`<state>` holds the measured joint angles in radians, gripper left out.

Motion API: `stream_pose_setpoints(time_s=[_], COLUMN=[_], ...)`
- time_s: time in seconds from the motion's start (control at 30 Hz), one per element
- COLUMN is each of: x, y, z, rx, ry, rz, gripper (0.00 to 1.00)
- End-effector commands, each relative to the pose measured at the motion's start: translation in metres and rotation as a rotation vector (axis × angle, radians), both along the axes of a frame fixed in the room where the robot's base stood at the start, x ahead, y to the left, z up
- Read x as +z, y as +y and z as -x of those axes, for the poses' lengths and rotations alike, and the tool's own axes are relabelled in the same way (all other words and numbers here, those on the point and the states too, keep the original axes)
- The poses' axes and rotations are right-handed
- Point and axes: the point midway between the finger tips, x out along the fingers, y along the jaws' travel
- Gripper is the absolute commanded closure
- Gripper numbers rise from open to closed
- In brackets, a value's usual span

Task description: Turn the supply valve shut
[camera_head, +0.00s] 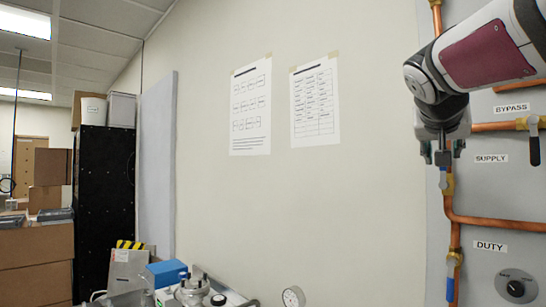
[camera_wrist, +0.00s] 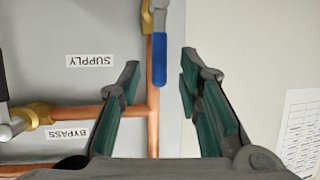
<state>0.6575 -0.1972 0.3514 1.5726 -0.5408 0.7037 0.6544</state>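The supply valve's brass body (camera_head: 449,186) sits on a vertical copper pipe beside the SUPPLY label (camera_head: 491,158). In the wrist view, which shows the panel upside down, its blue lever (camera_wrist: 160,62) lies along the pipe. In the head view my gripper (camera_head: 441,154) hides most of this lever; only a small blue tip shows below the fingers. My gripper (camera_wrist: 160,75) is open and empty, with one finger on each side of the lever in the wrist view. I see gaps on both sides there. Whether the fingers reach the lever in depth I cannot tell.
The bypass valve's dark lever (camera_head: 534,146) hangs at the right; its pipe (camera_wrist: 75,113) also shows in the wrist view. A blue-handled valve (camera_head: 451,282) and a DUTY dial (camera_head: 515,288) sit lower. The wall left of the panel holds two paper sheets (camera_head: 315,103).

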Motion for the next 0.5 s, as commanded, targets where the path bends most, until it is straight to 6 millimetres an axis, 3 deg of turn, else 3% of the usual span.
stream_pose_setpoints(time_s=[0.2, 0.5], x=[-0.009, -0.01], y=[-0.014, -0.016], z=[-0.016, -0.019], rx=[0.0, 0.001], ry=[0.001, 0.0], rz=[-0.001, 0.0], gripper=[0.68, 0.68])
